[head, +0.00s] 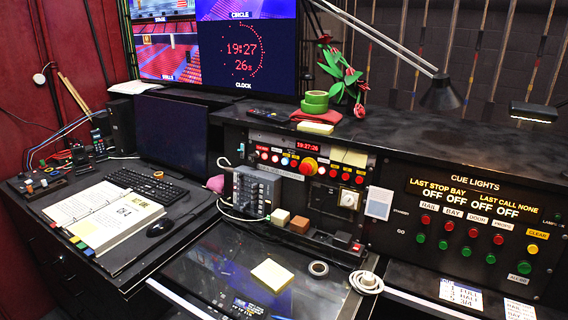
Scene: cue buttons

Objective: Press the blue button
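A small button that looks blue (285,161) sits in the upper row of the control panel in the middle of the desk. It is only a few pixels wide, so its exact shade and whether it is pressed are hard to tell. Other small buttons sit beside it in the row. Neither of my grippers is in view.
A grey box (256,190) with cables stands in front of the panel's left part. A cue lights panel (470,225) with red, green and yellow buttons is at right. A lamp (440,94) hangs above the desk. A keyboard (147,187) lies left.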

